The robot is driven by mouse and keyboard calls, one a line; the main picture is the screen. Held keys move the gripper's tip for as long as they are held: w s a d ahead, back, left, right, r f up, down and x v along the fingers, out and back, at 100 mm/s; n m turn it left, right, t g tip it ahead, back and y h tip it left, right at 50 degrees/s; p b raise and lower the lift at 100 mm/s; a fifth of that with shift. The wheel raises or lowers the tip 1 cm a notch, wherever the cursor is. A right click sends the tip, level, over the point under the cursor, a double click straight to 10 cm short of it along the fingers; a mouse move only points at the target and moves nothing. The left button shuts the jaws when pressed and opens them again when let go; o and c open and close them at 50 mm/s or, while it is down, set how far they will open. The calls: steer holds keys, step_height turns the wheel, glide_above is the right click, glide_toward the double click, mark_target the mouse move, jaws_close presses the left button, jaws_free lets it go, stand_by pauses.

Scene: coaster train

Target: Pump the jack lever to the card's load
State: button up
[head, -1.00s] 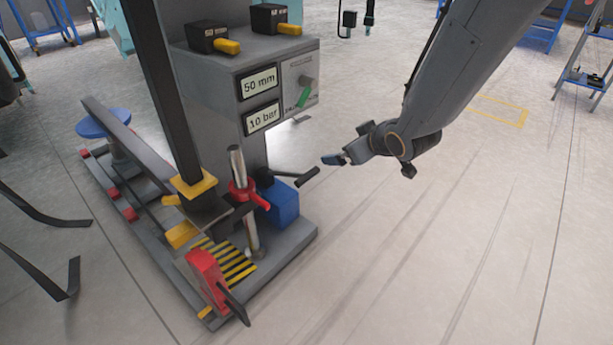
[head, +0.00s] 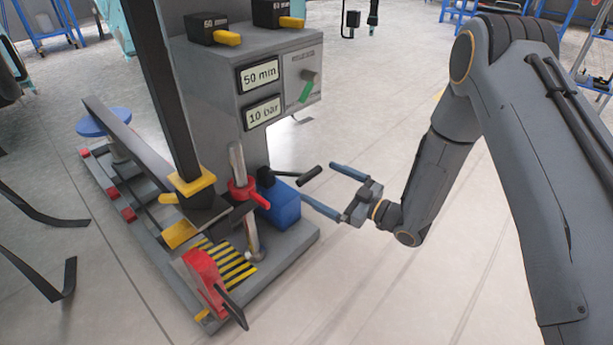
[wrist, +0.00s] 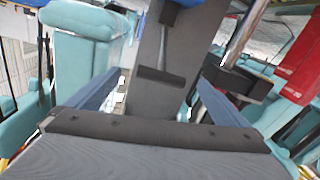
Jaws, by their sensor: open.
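The jack lever is a thin rod with a black grip (head: 309,177), reaching out to the right from a blue block (head: 281,206) on the rig's base. My gripper (head: 319,181) is open, with its two blue fingers pointing left at the grip. The grip's end lies near the gap between the fingertips; contact cannot be told. In the wrist view a dark bar (wrist: 160,76), apparently the grip, lies ahead between the open fingers. Two displays read 50 mm (head: 260,75) and 10 bar (head: 263,112). I cannot make out a card with a load.
A red clamp handle (head: 243,191) sits on a metal post just left of the lever. A red part (head: 203,277) with a dark lever stands at the base's front. Two black boxes with yellow tabs sit on top. The floor right of the rig is clear.

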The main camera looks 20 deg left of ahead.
mark_target(306, 174)
steer(key=b+x, duration=0.2)
steer(key=x, duration=0.4)
steer(key=shift+w+a, duration=0.15)
steer(key=shift+a, duration=0.25)
steer(key=shift+c, duration=0.4)
steer(key=c, duration=1.3)
steer(key=shift+d+f, duration=0.3)
steer(key=shift+f, duration=0.45)
steer(key=shift+d+f, duration=0.3)
steer(key=shift+f, duration=0.5)
steer(key=shift+d+f, duration=0.3)
steer(key=shift+f, duration=0.45)
steer(key=o, duration=1.3)
steer(key=shift+d, duration=0.1)
steer(key=shift+o, duration=0.4)
steer(key=shift+d, duration=0.1)
